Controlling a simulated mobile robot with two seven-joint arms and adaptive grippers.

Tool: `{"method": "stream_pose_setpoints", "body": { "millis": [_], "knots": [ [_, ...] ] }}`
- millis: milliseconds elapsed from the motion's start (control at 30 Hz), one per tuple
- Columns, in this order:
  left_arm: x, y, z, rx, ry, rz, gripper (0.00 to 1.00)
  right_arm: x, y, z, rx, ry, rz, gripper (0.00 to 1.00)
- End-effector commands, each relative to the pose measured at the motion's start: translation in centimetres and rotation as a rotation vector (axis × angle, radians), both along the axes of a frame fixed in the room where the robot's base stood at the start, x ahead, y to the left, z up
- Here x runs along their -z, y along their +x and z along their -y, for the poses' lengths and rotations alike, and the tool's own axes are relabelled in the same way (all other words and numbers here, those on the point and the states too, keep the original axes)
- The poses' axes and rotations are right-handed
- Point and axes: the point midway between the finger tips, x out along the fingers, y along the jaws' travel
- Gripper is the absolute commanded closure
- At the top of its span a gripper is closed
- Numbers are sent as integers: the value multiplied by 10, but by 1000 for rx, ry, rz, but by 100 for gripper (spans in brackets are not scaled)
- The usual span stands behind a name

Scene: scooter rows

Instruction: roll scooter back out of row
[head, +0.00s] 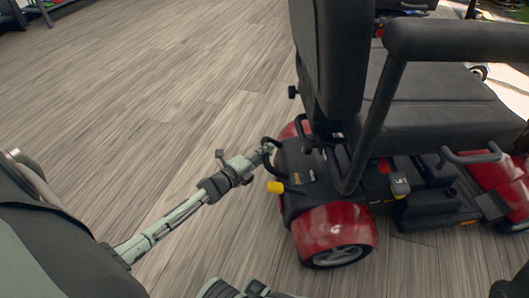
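A red and black mobility scooter (335,226) stands on the right, its rear end toward me, with a black seat (435,100), a tall backrest and padded armrests. A black loop handle (270,168) sticks out from its rear cover. Beside the loop is a yellow lever (275,187). My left gripper (265,151) reaches in from the lower left, and its slim fingertips look closed around the upper part of the loop. The fingertips are small and dark against the handle. The scooter's front is cut off by the right edge.
Wide wood-plank floor (130,110) is clear to the left of and behind the scooter. Part of another scooter (405,5) shows beyond the seat at the top. A dark rack or shelf (30,12) stands in the top left corner. Parts of my own body fill the lower left.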

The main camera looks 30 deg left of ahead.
Motion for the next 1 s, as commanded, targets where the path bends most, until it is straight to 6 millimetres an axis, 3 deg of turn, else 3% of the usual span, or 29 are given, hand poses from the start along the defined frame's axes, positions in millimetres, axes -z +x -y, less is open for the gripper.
{"method": "stream_pose_setpoints", "body": {
  "millis": [133, 467, 567, 1000],
  "knots": [
    [-1, 0, -2, -3, 2, -1, 61, -1, -1, 0, -1, 0, 4, 100],
    [0, -3, -3, -4, 2, -3, 61, 2, -1, 0, -2, 2, -7, 100],
    [-1, -15, -5, -4, 2, -4, 61, 2, -1, 0, -1, 1, -6, 100],
    [-14, -100, -18, -4, 2, -4, 61, 2, 0, 0, 0, 2, -5, 100]
  ]
}}
